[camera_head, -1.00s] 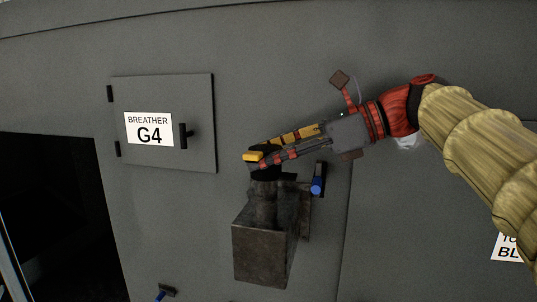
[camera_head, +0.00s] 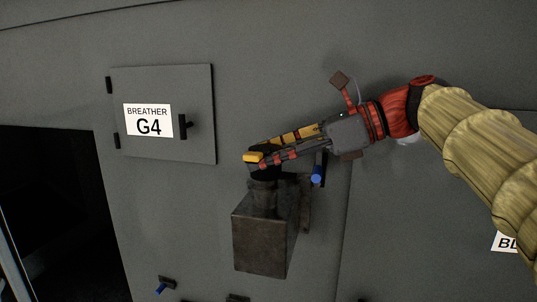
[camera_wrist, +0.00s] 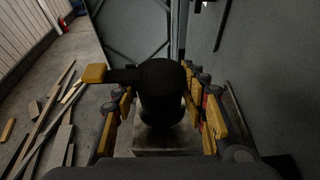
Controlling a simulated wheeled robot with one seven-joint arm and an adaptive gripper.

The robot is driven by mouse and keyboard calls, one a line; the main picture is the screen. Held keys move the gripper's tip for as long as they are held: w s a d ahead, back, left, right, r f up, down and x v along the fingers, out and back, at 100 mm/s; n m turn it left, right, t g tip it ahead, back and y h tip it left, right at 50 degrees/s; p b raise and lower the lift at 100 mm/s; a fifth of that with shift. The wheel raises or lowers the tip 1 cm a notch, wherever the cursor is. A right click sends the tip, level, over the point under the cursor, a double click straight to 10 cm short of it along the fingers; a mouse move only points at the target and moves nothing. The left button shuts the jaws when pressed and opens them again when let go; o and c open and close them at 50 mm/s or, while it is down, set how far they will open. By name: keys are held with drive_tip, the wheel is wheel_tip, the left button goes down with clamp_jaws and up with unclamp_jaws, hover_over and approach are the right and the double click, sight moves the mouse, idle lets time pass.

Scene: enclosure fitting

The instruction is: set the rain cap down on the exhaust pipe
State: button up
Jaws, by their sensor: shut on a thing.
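The rain cap (camera_wrist: 160,78) is a dark round cap with a short arm ending in a yellow block (camera_wrist: 93,73) on its left. In the head view the yellow block (camera_head: 253,157) shows at the fingertips. My gripper (camera_head: 266,160) is shut on the cap, with yellow-padded fingers on both sides of it in the wrist view. The exhaust pipe (camera_head: 264,202) is a short dark upright cylinder on a brown metal box. The cap is right over the pipe's top. The fingers and cap hide the pipe's mouth, so I cannot tell whether they touch.
The metal box (camera_head: 260,245) juts from the grey wall. A blue-ended handle (camera_head: 317,174) is close to the right, below my gripper. A hatch labelled BREATHER G4 (camera_head: 165,85) is at the left. In the wrist view, loose planks (camera_wrist: 60,140) lie on the floor.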

drive_tip(key=shift+f+b, duration=0.3)
drive_tip(key=shift+f, duration=0.3)
drive_tip(key=o, duration=1.4)
drive_tip(key=shift+o, duration=0.2)
drive_tip(key=v, duration=0.8)
